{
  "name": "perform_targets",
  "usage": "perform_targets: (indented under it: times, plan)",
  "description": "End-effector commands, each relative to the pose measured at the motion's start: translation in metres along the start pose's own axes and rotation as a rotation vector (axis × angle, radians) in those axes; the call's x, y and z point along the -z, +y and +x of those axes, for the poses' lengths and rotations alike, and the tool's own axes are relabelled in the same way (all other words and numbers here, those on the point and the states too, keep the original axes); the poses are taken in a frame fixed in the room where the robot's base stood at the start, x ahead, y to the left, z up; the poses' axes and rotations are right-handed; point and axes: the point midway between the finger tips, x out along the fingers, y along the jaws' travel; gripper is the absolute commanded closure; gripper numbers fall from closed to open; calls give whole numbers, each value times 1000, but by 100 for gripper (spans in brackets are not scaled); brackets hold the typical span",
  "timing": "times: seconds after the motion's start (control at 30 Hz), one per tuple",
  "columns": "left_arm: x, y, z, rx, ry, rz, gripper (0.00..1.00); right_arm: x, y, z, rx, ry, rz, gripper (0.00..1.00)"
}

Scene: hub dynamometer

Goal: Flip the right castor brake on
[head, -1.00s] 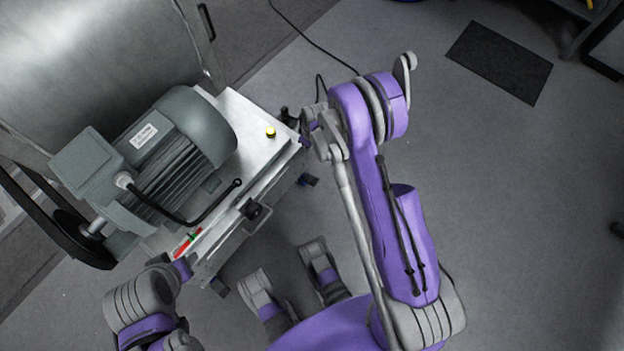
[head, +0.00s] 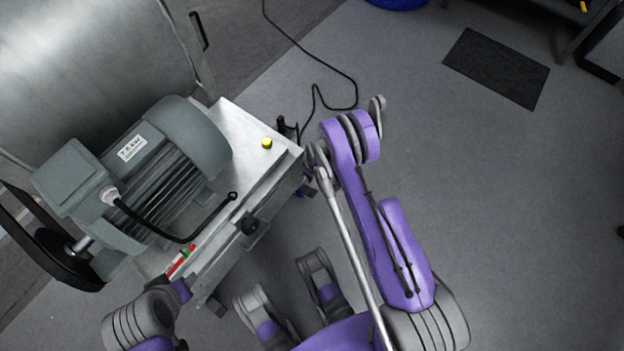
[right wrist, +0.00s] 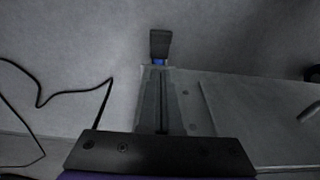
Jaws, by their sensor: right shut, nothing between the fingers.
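The right castor brake shows in the right wrist view as a dark pedal (right wrist: 160,43) with a blue part below it, just beyond my fingertips. In the head view a blue castor part (head: 306,188) shows under the right corner of the metal cart (head: 262,172). My right gripper (right wrist: 158,72) is shut and empty, its fingers pointing towards the pedal; I cannot tell whether they touch it. In the head view my right arm hides most of this gripper.
A grey motor (head: 165,165) and a yellow button (head: 267,143) are on the cart. A black cable (head: 335,82) lies on the floor behind my right arm. Open floor lies to the right, with a dark mat (head: 497,67).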

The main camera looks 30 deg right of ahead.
Motion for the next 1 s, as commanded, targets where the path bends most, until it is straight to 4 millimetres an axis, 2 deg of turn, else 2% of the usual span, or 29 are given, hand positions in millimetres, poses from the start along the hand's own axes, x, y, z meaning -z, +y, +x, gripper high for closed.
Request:
perform_targets:
  times: [0.03, 0.2, 0.33, 0.43, 0.63, 1.0]
  plan:
    - [-1, 0, 5, 0, -1, 0, 48, 0, 0, 14, 0, 0, -1, 100]
    - [-3, 0, 14, 0, -2, 0, 48, 0, 0, 52, 0, 0, -1, 100]
    - [-4, 0, 20, 0, -2, 0, 48, 0, 0, 78, 0, 0, 0, 100]
    - [-4, 0, 23, 0, -2, 0, 48, -8, 0, 91, 0, 0, 1, 100]
    - [-5, 0, 26, 0, -1, 0, 48, -18, 0, 106, 0, 0, 1, 100]
    - [-5, 0, 26, 0, -1, 0, 48, -19, 0, 108, 0, 0, 0, 100]
